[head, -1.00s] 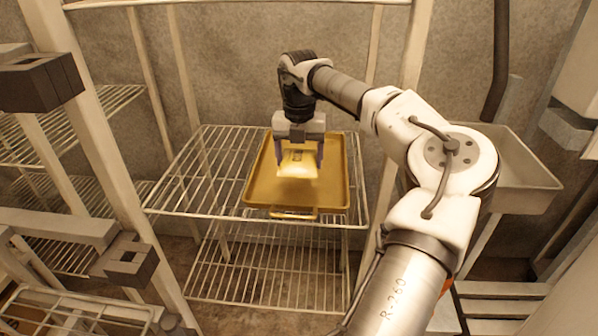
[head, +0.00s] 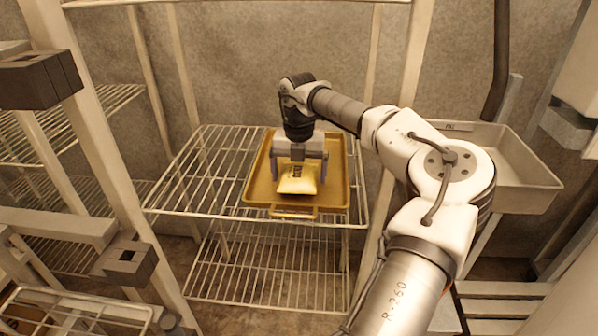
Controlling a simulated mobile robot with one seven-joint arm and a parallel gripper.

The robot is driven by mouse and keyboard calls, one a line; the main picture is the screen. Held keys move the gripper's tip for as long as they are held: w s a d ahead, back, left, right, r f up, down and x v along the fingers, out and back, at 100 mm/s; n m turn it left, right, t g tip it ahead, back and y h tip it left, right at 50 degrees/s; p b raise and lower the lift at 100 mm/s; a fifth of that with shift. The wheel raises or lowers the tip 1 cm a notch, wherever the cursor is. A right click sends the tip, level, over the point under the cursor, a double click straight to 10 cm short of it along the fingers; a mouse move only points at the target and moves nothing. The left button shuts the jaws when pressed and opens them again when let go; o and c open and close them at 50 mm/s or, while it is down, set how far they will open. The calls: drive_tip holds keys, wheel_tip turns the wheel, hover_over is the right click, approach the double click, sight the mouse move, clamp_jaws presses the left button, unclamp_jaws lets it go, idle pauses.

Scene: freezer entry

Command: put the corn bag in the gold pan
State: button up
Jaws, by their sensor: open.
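The corn bag (head: 297,180) is a small yellow pillow-shaped bag with dark print. It lies in the gold pan (head: 334,190), towards the pan's front half. The gold pan is a shallow rectangular tray with a front handle, resting on the wire shelf. My gripper (head: 297,178) points down over the bag, with its fingers apart on the bag's left and right sides. Whether the fingers still touch the bag cannot be made out. The gripper hides part of the pan's back.
The wire shelf (head: 190,190) has free room left of the pan. A second wire shelf (head: 270,275) lies below. A grey bin (head: 515,180) stands at right behind my arm. Pale upright posts (head: 95,130) flank the shelf.

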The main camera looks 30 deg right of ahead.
sight(299, 170)
wheel_tip(299, 170, up, 12)
drive_tip(key=shift+r+p, duration=0.2)
drive_tip(key=shift+p, duration=0.2)
idle(0.3)
